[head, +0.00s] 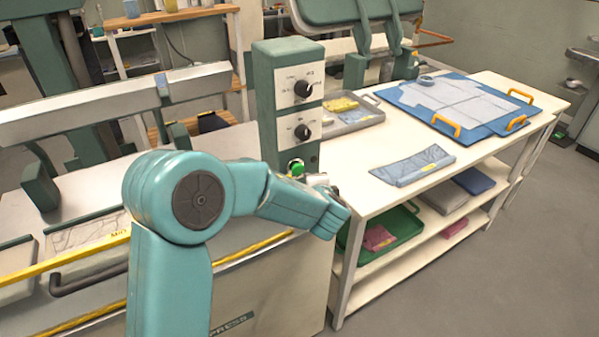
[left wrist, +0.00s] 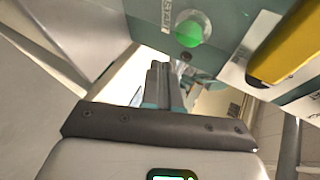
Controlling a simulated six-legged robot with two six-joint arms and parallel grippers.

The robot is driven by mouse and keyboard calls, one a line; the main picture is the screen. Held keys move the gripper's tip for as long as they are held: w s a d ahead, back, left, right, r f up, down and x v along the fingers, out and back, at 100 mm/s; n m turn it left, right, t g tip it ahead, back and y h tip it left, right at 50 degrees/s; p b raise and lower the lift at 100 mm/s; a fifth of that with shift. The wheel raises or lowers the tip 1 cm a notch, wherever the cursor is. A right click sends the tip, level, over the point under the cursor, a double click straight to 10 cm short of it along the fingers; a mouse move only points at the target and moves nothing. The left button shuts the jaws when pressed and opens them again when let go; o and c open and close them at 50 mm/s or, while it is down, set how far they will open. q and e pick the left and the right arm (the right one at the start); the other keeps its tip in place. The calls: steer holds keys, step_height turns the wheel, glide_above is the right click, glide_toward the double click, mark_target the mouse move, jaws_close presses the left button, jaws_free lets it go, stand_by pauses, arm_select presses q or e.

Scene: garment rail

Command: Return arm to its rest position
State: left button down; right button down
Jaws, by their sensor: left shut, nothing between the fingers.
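My left arm (head: 197,200) is teal and reaches from the bottom of the head view toward the control column. Its wrist is bent in front of the column, and most of the gripper is hidden behind it there. In the left wrist view my left gripper (left wrist: 165,80) has its dark fingers together, with nothing between them. A green button (head: 297,168) sits low on the column; it also shows in the left wrist view (left wrist: 193,28), beyond the fingertips and apart from them in the picture. My right gripper is not in view.
The teal control column (head: 285,120) bears two black knobs. A white press with a yellow bar (head: 60,268) stands on the left. A white table (head: 480,150) on the right holds folded blue cloth (head: 412,165), a grey tray and a blue board. Grey floor is open at right.

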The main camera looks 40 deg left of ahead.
arm_select(q)
steer(key=s+d+f+g+h, duration=0.3)
steer(key=s+d+f, duration=0.15)
steer(key=f, duration=0.45)
steer(key=s+d+f+g+h, duration=0.2)
steer(key=s+d+f+g, duration=0.15)
steer(key=s+f, duration=0.4)
steer(key=s+d+f+n+g+h, duration=0.2)
steer(key=s+d+f+n+h, duration=0.5)
steer(key=s+d+f+n, duration=0.4)
steer(key=s+d+f, duration=0.3)
steer(key=s+d, duration=0.1)
steer(key=s, duration=0.1)
steer(key=shift+s+d+g, duration=0.2)
steer(key=shift+s+g, duration=0.15)
steer(key=shift+d, duration=0.1)
